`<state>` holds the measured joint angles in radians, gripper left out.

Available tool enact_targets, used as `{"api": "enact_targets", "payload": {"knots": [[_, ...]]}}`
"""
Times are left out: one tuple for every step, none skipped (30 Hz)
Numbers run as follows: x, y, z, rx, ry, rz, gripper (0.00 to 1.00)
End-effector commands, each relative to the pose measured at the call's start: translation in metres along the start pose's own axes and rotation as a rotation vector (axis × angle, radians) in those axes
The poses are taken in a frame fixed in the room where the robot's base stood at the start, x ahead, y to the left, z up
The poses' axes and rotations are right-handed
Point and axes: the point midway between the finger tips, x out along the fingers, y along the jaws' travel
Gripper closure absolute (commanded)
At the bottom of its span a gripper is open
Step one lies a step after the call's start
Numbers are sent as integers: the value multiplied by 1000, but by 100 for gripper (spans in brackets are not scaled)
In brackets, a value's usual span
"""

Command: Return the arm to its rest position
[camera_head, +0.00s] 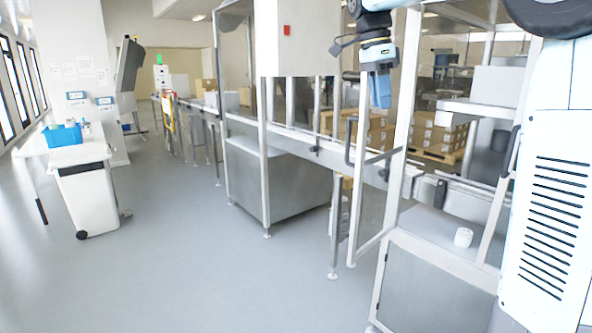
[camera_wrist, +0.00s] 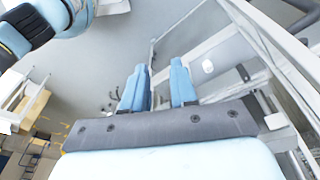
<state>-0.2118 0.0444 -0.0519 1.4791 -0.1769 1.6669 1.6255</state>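My gripper (camera_head: 381,88) hangs from my arm at the upper right of the head view, pointing down, in front of the machine line. In the wrist view its two blue fingers (camera_wrist: 159,72) stand apart with nothing between them, so it is open and empty. A small white container (camera_head: 463,237) sits on the metal work surface (camera_head: 430,226) at the lower right, well below my gripper.
A metal-framed machine (camera_head: 281,180) with posts and a conveyor runs along the middle. Stacked boxes on a pallet (camera_head: 437,150) stand behind it. At the left are a white table with a blue bin (camera_head: 63,135) and a white wheeled bin (camera_head: 88,200). The grey floor (camera_head: 170,265) is clear.

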Motion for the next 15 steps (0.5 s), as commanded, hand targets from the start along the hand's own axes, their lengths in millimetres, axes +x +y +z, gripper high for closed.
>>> {"api": "enact_targets", "payload": {"knots": [[3, 15, -4, -58, -11, -21, 73], [6, 22, -5, -98, -16, -36, 73], [10, 32, -7, -152, -21, -55, 73], [13, 39, -8, -192, -25, -69, 73], [16, 46, -9, -232, -28, -84, 73], [21, 56, -10, -286, -31, -105, 73], [24, 64, -11, -325, -33, -120, 73], [28, 71, -12, -365, -33, -135, 73], [33, 81, -13, -416, -32, -156, 73], [37, 88, -13, -456, -30, -172, 73], [41, 96, -13, -494, -29, -187, 73], [47, 105, -13, -546, -25, -208, 73], [52, 112, -13, -584, -21, -225, 73], [56, 120, -13, -622, -16, -240, 73], [63, 129, -12, -673, -9, -260, 73]]}}
